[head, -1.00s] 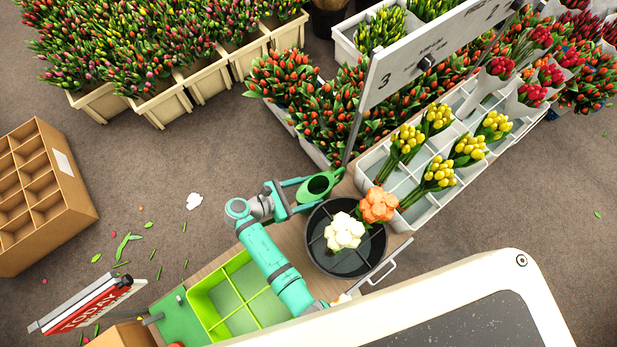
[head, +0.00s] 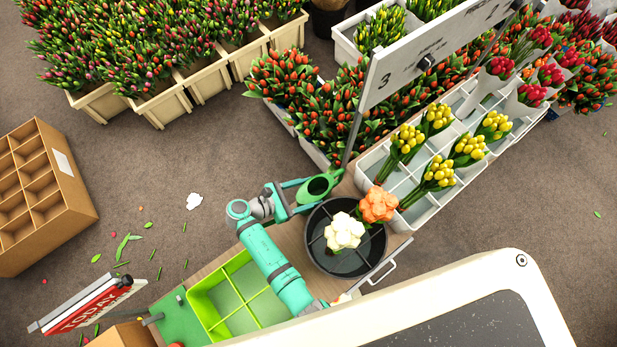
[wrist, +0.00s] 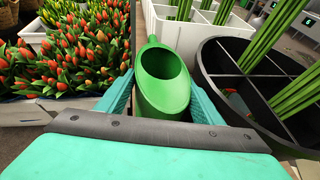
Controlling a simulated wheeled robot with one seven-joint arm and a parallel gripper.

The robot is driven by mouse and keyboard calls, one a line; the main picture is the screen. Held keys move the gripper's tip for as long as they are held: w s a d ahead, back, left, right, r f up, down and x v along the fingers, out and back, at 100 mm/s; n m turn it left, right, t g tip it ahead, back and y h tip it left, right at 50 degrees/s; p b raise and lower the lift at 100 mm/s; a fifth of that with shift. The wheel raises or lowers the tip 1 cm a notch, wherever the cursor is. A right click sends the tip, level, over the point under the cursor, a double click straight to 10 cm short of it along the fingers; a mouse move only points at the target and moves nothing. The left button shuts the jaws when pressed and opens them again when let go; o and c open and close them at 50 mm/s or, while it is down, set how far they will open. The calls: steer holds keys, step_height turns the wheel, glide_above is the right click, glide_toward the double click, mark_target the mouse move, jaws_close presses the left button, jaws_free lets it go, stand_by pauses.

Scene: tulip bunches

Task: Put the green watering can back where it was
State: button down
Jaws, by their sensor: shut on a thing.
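In the wrist view my gripper (wrist: 160,100) hides the lower part of the can. I cannot tell whether its base touches the bench.
The black divided bucket, with white and orange tulip bunches, is close on the can's right. A white divided crate (head: 367,176) with yellow bunches stands beyond. A lime-green divided tray (head: 196,297) is nearer me. A grey sign (head: 372,85) rises behind the can.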

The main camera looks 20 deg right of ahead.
steer(key=shift+f, duration=0.25)
steer(key=shift+c, duration=2.3)
jaws_free()
steer(key=v, duration=1.1)
